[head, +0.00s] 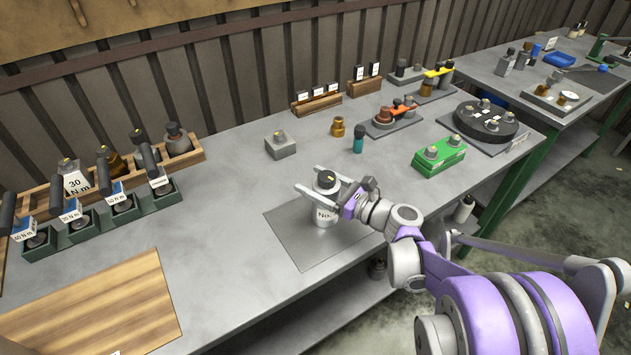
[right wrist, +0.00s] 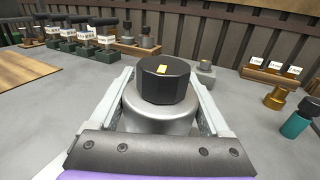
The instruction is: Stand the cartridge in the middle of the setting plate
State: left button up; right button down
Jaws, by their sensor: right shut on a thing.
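The cartridge is a silver-white canister (head: 325,214) with a black cap and a label that starts with "No". It is upright in the head view, and its black cap (right wrist: 166,82) and silver shoulder fill the middle of the right wrist view. My right gripper (head: 316,190) is shut on it, with one finger on each side of its upper body. The setting plate, a flat dark grey sheet (head: 298,245), lies on the bench under it. The cartridge's foot appears over about the plate's middle; I cannot tell whether it touches. My left gripper is not in view.
A grey block with a knob (head: 281,146) stands behind the plate. A brass fitting (head: 338,127), a teal bottle (head: 358,140) and a green block (head: 438,155) stand further right. A wooden board (head: 100,310) lies at the left. The bench around the plate is clear.

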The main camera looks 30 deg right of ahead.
aim_at(338, 193)
jog(key=shift+f, duration=0.1)
grip_release()
jog(key=shift+s+d, duration=0.1)
jog(key=shift+s, duration=0.1)
jog(key=v, duration=1.1)
jog(key=shift+s+d, duration=0.1)
jog(key=shift+s, duration=0.2)
